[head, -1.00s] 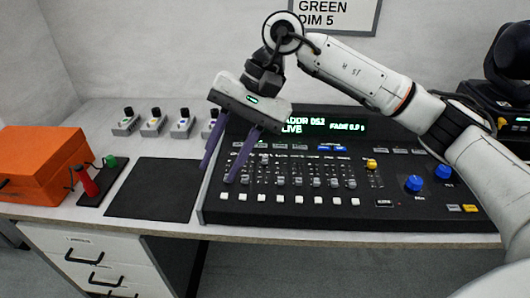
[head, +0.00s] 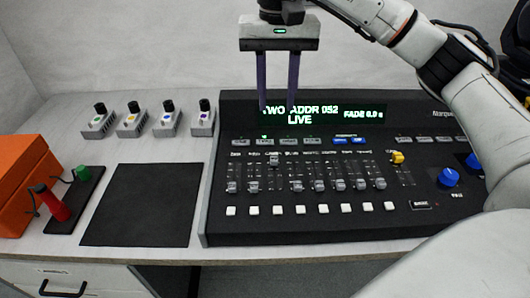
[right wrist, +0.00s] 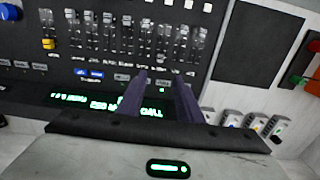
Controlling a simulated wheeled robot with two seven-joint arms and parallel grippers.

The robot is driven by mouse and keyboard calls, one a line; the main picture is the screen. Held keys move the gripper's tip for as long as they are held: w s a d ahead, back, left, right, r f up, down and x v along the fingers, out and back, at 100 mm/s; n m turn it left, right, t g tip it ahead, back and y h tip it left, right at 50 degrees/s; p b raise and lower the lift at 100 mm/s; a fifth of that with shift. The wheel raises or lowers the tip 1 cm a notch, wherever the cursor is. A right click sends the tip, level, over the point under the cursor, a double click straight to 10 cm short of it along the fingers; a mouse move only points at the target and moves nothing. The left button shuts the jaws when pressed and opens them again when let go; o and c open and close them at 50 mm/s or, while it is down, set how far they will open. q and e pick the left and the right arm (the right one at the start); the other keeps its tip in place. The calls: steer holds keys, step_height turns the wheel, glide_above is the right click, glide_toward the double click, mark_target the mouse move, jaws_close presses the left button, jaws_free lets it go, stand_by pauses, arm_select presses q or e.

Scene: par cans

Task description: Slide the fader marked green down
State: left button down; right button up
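The black lighting console (head: 226,150) has a row of grey sliders with small labels that I cannot read clearly. One slider, the third from the left (head: 274,159), sits high in its slot; the other grey ones, such as the leftmost (head: 232,187), sit low. I cannot tell from the lettering which is marked green. My right gripper (head: 278,106) hangs in front of the console's lit display, its two purple fingers apart and empty, behind the slider row in the picture. In the right wrist view the fingers (right wrist: 161,78) point toward the faders with a gap between. My left gripper is out of view.
A yellow-capped slider (head: 397,157) and a blue knob (head: 448,177) are on the console's right. Several small knob boxes (head: 168,122) stand behind a dark mat (head: 145,205). An orange case (head: 18,180) and a red-handled device (head: 52,203) are at left.

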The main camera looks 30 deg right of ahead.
steer(key=b, duration=0.3)
glide_above(274, 158)
step_height(274, 158, down, 4)
step_height(274, 158, down, 11)
steer(key=shift+f+b, duration=0.1)
steer(key=shift+b, duration=1.15)
jaws_close()
